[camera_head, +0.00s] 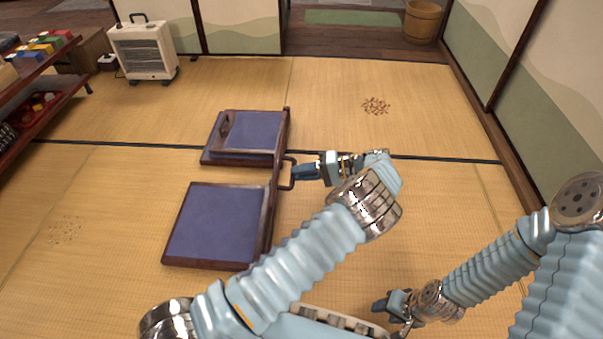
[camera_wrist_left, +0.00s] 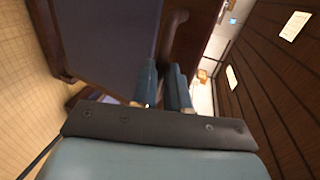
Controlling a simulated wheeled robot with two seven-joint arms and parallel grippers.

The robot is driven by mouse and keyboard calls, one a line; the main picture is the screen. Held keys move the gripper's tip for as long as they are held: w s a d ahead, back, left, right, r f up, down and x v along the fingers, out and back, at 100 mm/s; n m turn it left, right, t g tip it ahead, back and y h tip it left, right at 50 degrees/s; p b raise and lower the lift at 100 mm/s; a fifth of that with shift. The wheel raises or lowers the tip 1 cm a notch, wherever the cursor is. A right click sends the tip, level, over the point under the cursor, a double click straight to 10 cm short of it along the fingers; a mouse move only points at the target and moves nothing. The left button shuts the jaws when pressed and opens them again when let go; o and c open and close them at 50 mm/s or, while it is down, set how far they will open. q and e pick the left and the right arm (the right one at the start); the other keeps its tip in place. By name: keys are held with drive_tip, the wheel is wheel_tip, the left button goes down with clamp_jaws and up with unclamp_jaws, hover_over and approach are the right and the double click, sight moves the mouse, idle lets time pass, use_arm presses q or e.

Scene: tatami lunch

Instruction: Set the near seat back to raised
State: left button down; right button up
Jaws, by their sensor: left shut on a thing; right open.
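The near seat has a blue cushion (camera_head: 215,222) in a dark wooden frame on the tatami. Its seat back (camera_head: 270,212) stands up along the cushion's right side, seen almost edge-on, so its exact tilt is hard to tell. A dark handle (camera_head: 290,186) sticks out to the right from the back. My left gripper (camera_head: 296,172) is shut on this handle. In the left wrist view, the handle (camera_wrist_left: 174,32) runs beside a dark blue panel (camera_wrist_left: 105,40), at the fingers (camera_wrist_left: 160,85). My right gripper (camera_head: 381,305) is open and empty, low over the mat, apart from the seat.
A far seat (camera_head: 253,131) lies just beyond, its back folded down. A shelf with colored blocks (camera_head: 45,45) stands at left, a heater (camera_head: 143,50) and a wooden bucket (camera_head: 422,21) at the back.

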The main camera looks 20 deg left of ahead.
use_arm(q)
drive_tip(key=shift+s+d+f, duration=0.1)
drive_tip(key=shift+d+f, duration=0.1)
drive_tip(key=shift+f, duration=0.45)
use_arm(e)
drive_tip(key=shift+d+f, duration=0.15)
drive_tip(key=shift+f, duration=0.05)
use_arm(q)
drive_tip(key=c, duration=1.1)
unclamp_jaws()
drive_tip(key=shift+f, duration=0.1)
drive_tip(key=shift+r, duration=0.3)
